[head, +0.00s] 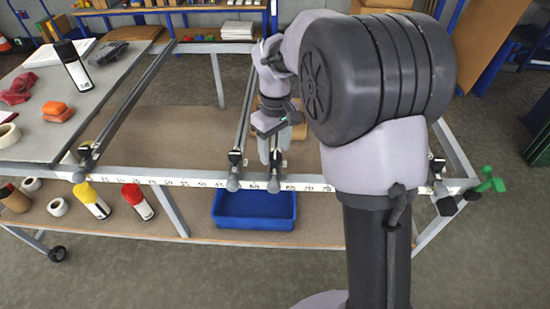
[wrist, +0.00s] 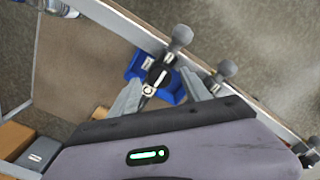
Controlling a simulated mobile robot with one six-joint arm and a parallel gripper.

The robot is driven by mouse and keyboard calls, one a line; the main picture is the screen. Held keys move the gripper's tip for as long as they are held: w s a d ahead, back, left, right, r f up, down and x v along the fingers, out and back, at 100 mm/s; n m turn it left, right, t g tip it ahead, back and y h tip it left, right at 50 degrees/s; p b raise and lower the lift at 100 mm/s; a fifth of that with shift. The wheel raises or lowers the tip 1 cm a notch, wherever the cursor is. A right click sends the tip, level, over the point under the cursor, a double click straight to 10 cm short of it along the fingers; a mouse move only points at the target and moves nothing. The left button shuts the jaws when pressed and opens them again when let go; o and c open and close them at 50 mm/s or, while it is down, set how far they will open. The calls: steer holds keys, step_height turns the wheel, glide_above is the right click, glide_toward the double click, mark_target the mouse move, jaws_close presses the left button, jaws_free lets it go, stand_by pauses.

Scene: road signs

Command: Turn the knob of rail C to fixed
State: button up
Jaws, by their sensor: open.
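Grey ball-ended knobs on black clamps sit along the front rail with the scale. One knob (head: 273,186) is right below my gripper (head: 271,158) in the head view. My gripper points down with its fingers apart and empty. In the wrist view, a black clamp with a grey ball knob (wrist: 182,36) shows between and beyond the two fingers (wrist: 162,82); I cannot tell whether they touch it. A neighbouring knob (head: 233,185) is close to the left, in the head view. No rail letters are readable, so I cannot tell by label which is rail C.
A blue bin (head: 228,219) stands on the lower shelf under the knobs. The left panel (head: 40,135) holds a spray can and orange and red items.

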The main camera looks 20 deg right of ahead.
steer(key=shift+f, duration=0.7)
jaws_close()
